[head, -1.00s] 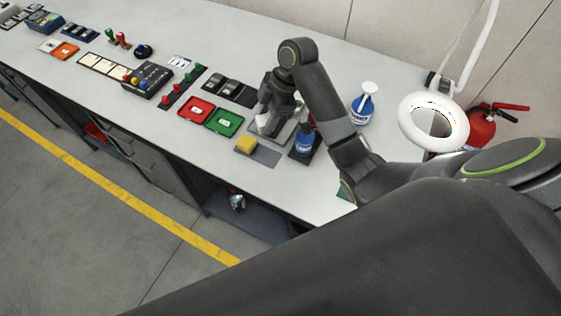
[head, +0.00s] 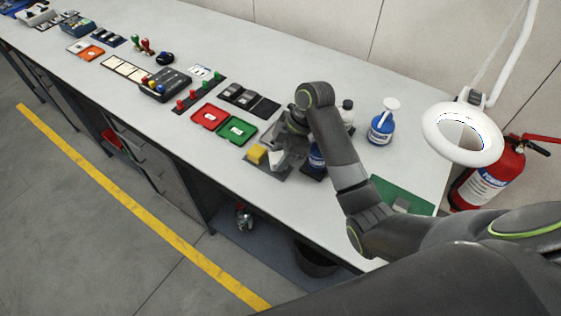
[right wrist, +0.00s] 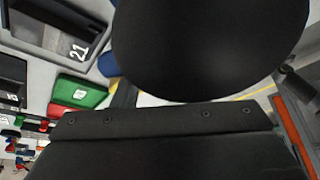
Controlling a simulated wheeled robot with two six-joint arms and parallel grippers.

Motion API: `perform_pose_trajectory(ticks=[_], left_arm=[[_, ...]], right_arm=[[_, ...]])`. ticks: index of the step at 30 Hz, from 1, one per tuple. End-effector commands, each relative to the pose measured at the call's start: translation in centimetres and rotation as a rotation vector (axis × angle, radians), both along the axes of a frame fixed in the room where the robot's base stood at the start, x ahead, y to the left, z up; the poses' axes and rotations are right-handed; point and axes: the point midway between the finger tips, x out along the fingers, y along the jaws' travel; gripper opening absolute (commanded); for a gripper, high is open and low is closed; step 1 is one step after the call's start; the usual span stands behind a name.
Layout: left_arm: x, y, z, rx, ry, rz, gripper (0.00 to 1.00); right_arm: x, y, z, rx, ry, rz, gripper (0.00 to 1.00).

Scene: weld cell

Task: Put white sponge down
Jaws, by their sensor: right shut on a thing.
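My right gripper (head: 279,154) is shut on the white sponge (head: 277,160), a small pale piece partly hidden by the gripper in the head view. It is low over the grey mat (head: 268,173), just right of the yellow sponge (head: 257,154). I cannot tell whether the white sponge touches the mat. In the right wrist view dark shapes fill most of the picture and hide the fingertips and the sponge. My left gripper is not in view.
Green (head: 237,130) and red (head: 210,117) trays lie to the left. A blue-white bottle (head: 382,127), a green mat (head: 401,194) and a ring lamp (head: 431,133) are further right. The bench's front edge is near.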

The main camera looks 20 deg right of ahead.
Motion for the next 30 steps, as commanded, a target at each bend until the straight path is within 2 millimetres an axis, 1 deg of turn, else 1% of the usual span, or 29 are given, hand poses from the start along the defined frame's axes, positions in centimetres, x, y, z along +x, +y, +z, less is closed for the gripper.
perform_pose_trajectory(ticks=[1, 4, 16, 17, 21, 30], left_arm=[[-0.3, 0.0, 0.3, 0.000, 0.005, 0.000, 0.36], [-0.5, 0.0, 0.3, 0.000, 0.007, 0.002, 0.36], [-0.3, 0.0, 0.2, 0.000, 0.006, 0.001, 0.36], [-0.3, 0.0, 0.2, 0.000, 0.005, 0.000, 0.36], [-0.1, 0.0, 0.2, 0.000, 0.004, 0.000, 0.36], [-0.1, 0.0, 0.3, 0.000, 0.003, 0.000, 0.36]], right_arm=[[-0.1, 0.0, -0.7, 0.002, 0.004, 0.000, 0.18], [0.0, 0.0, -1.7, 0.000, 0.001, -0.001, 0.18], [0.0, 0.0, -2.3, 0.000, 0.000, 0.000, 0.18], [0.0, 0.0, -2.3, 0.000, 0.000, 0.000, 0.42], [0.0, 0.0, -2.2, 0.000, 0.000, 0.000, 0.60], [0.0, 0.0, -2.1, 0.000, -0.001, 0.001, 0.61]])
